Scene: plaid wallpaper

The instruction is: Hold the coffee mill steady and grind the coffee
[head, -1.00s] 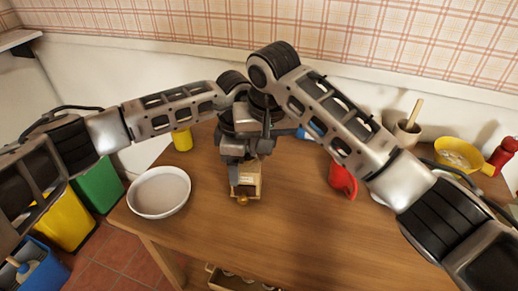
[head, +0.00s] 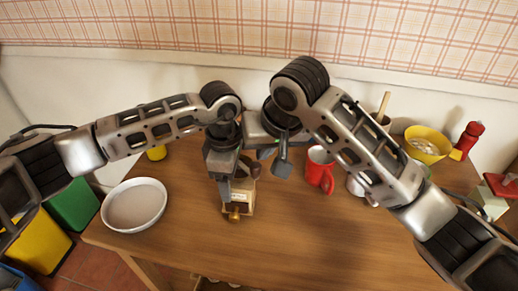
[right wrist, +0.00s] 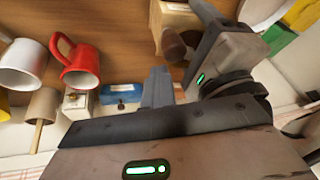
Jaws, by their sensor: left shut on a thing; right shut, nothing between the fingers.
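The coffee mill (head: 240,199), a small wooden box with a brass drawer knob, stands upright on the wooden table. My left gripper (head: 224,188) is shut on it from above and the left, hiding part of its top. A dark brown round knob (head: 255,172) shows beside the mill's top. In the right wrist view the mill (right wrist: 176,16) is at the top, with the knob (right wrist: 177,46) below it and my left gripper (right wrist: 225,55) beside it. My right gripper (head: 282,167) is shut and empty, to the right of the mill and apart from it.
A red mug (head: 319,172) stands right of my right gripper. A white bowl (head: 134,205) is at the table's left. A yellow bowl (head: 428,145) and red pepper mill (head: 467,140) stand at the back right. The table front is clear.

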